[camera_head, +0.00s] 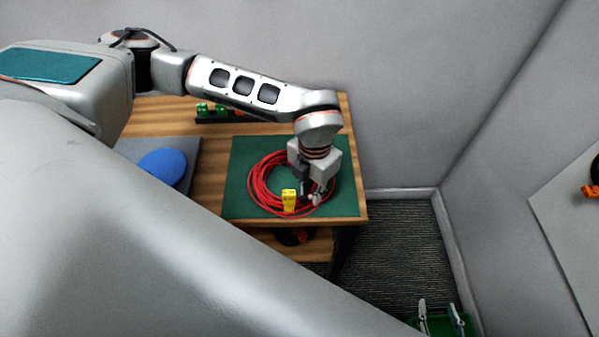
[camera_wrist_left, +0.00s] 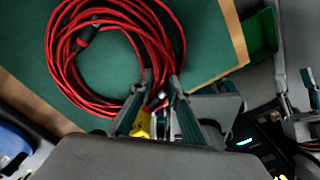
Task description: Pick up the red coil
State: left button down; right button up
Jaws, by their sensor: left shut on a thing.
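The red coil (camera_head: 262,184) is a loose ring of cable lying on a dark green mat (camera_head: 240,150). It also shows in the left wrist view (camera_wrist_left: 62,60), with a dark connector on its strands. My left gripper (camera_head: 314,197) reaches down over the coil's near right side. In the left wrist view my left gripper (camera_wrist_left: 161,82) has its fingers closed around red strands at the coil's near edge. A yellow block (camera_head: 288,200) stands beside the gripper and is partly hidden in the wrist view. My right gripper (camera_head: 439,308) is low at the bottom right, fingers apart and empty.
A blue round object (camera_head: 162,166) lies on a grey mat (camera_head: 130,150) at left. A dark rack with green pieces (camera_head: 203,109) stands at the back. A green bin (camera_head: 433,325) is low at the right. The wooden table's right edge is close to the coil.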

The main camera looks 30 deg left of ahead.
pick_arm(q)
jog(key=shift+r, duration=0.15)
notch_tip(320, 180, up, 20)
dwell(0.4)
jog(key=shift+w, duration=0.1)
dwell(0.8)
